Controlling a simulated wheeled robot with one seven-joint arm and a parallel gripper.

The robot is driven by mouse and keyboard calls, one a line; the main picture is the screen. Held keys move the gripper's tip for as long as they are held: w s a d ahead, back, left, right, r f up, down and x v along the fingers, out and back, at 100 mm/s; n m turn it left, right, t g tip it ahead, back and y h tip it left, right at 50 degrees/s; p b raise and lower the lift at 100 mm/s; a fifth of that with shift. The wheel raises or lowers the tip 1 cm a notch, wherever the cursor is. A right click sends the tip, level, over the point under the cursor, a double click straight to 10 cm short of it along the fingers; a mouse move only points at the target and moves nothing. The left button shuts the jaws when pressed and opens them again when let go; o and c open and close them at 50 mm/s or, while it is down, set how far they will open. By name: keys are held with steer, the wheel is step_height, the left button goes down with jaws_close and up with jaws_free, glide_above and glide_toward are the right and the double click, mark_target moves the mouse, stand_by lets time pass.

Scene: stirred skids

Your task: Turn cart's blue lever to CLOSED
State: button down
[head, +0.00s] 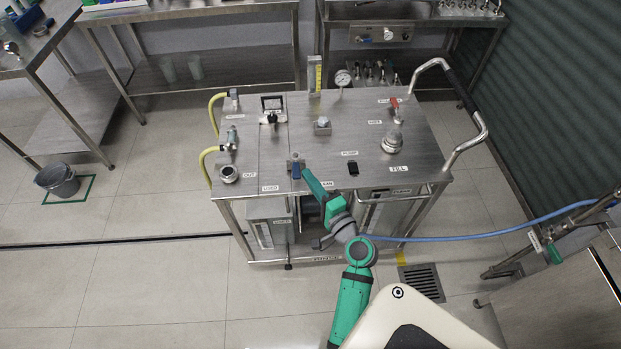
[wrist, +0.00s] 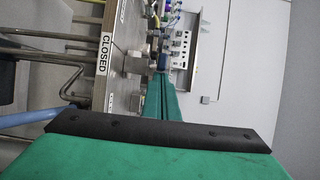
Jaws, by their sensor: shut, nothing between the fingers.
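The steel cart (head: 345,120) stands in the middle of the head view, with fittings and white labels on its top. The blue lever (head: 296,171) is at the top's front edge, on a small metal valve. My green gripper (head: 307,173) is at the front edge, its tips just right of the lever; I cannot tell whether they touch it. In the wrist view the gripper (wrist: 165,80) is shut and empty, its fingers together, with a small dark-blue part (wrist: 161,62) at their tips. A CLOSED label (wrist: 105,54) shows sideways on the cart to the left.
A red-handled valve (head: 394,105) and a gauge (head: 343,78) stand on the cart top. A blue hose (head: 480,233) runs from the right towards the cart's front. Steel benches stand behind and left. A bucket (head: 57,180) and a floor drain (head: 422,282) are on the floor.

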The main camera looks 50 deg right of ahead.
steer(key=d+v, duration=0.2)
steer(key=v, duration=0.9)
steer(key=shift+s, duration=0.6)
steer(key=a+f+n+g+y, duration=0.1)
steer(key=a+f+n+g, duration=0.15)
steer(key=a+f, duration=0.5)
steer(key=a+f+n+g, duration=0.2)
steer(key=a+f+n, duration=0.2)
steer(key=a, duration=0.7)
steer(key=s+a+r+n+t+y, duration=0.1)
steer(key=s+a+r+n, duration=0.2)
steer(key=a+n, duration=0.2)
steer(key=s+a+r+n+t+y, duration=0.1)
steer(key=s+a+r+n+y, duration=0.1)
steer(key=a, duration=0.6)
steer(key=s+a+r+n+t+y, duration=0.1)
steer(key=s+a+r+n+y, duration=0.1)
steer(key=s+a+r+n, duration=0.3)
steer(key=a+n, duration=0.2)
steer(key=n, duration=0.1)
steer(key=shift+a+r, duration=0.35)
steer(key=shift+r, duration=0.05)
steer(key=shift+n, duration=0.25)
